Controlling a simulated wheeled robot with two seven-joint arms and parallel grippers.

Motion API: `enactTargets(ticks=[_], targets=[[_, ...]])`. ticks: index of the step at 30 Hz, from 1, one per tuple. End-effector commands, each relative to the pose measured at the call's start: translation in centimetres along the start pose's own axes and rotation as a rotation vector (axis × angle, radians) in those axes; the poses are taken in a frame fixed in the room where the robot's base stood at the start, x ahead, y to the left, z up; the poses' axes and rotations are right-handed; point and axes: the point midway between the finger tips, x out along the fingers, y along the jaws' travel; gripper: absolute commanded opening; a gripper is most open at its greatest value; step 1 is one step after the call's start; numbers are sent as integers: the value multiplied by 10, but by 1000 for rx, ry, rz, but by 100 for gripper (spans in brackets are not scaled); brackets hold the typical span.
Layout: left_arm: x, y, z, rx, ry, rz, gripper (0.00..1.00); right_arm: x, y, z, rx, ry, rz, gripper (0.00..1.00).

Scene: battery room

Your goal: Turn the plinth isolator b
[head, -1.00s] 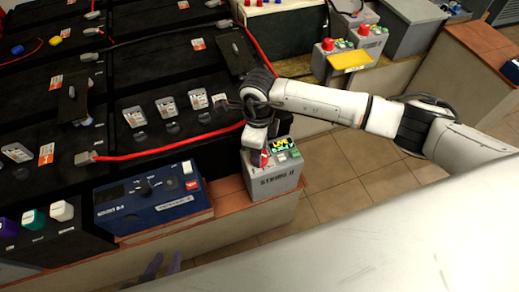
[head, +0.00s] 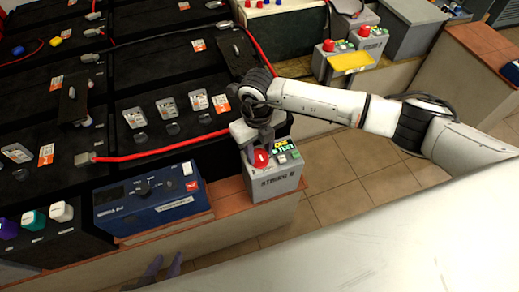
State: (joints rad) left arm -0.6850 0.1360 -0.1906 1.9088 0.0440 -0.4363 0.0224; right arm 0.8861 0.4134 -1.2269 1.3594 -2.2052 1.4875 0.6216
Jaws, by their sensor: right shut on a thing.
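The plinth isolator b is a grey box (head: 272,186) with lettering on its front, standing on the brick-topped plinth. Its red knob (head: 261,158) is on top at the left. Beside the knob are a small lit display (head: 283,148) and a couple of small buttons. My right gripper (head: 257,150) comes down from above and is shut on the red knob, hiding part of it. My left gripper (head: 164,268) shows only as two dark fingertips at the bottom edge, spread apart and empty, well away from the isolator.
A blue unit (head: 152,199) with dials stands left of the isolator. Black battery blocks (head: 125,95) with a red cable (head: 165,147) fill the left. Two more grey boxes with red knobs (head: 328,45) and a yellow plate stand behind. Tiled floor (head: 350,180) is clear at right.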

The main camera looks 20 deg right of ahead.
Motion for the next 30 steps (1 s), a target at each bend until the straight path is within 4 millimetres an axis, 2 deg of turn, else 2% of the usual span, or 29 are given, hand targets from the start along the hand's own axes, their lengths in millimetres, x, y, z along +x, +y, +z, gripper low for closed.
enactTargets(ticks=[17,18,21,30], targets=[[0,0,0,0,-1,0,31,-1,-1,0,36,1,-2,14],[0,0,0,0,-1,0,31,-1,-1,0,36,1,-2,39],[0,0,0,0,-1,0,31,-1,-1,0,35,1,-2,55],[0,0,0,0,-1,0,31,-2,0,0,33,0,0,55]])
